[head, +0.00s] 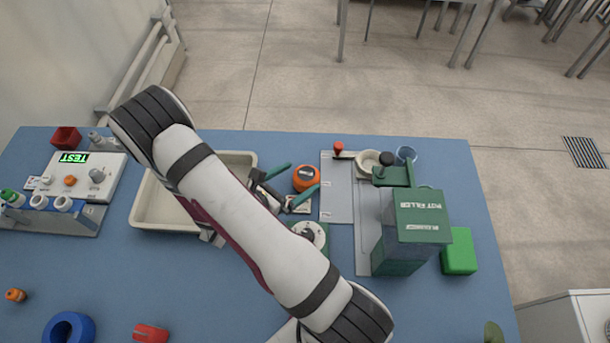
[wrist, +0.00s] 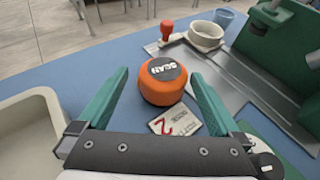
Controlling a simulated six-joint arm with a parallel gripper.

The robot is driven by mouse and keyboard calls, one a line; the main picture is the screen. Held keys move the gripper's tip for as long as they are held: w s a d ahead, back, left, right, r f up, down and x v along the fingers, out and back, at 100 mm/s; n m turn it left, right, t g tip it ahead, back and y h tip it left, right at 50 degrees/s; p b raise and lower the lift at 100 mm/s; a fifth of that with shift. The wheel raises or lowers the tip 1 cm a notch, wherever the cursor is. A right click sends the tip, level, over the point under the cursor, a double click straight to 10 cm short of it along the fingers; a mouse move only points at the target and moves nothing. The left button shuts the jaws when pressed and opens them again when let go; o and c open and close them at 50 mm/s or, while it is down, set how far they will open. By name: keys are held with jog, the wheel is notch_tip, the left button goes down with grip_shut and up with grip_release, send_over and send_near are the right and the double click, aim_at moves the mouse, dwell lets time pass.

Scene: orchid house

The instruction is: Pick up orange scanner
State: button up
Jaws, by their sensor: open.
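The orange scanner (head: 306,179) is a squat rounded body with a dark top disc, standing on the blue table just right of my gripper's fingers. In the wrist view the scanner (wrist: 162,82) shows "SCAN" lettering on its top and sits upright between and slightly beyond my two green fingers. My gripper (head: 293,182) is open, and in the wrist view its fingers (wrist: 160,88) spread to either side of the scanner, with a gap visible on each side. Nothing is held.
A white card with a red 2 (wrist: 175,120) lies just in front of the scanner. A cream tray (head: 165,224) is to the left. A grey plate (head: 337,207) and the green pot filler (head: 420,218) stand right.

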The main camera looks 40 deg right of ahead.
aim_at(313, 171)
jog(key=x, duration=0.6)
jog(key=shift+s+f, duration=0.2)
jog(key=shift+s, duration=0.1)
jog(key=c, duration=1.3)
jog(key=shift+r, duration=0.15)
jog(key=shift+c, duration=0.2)
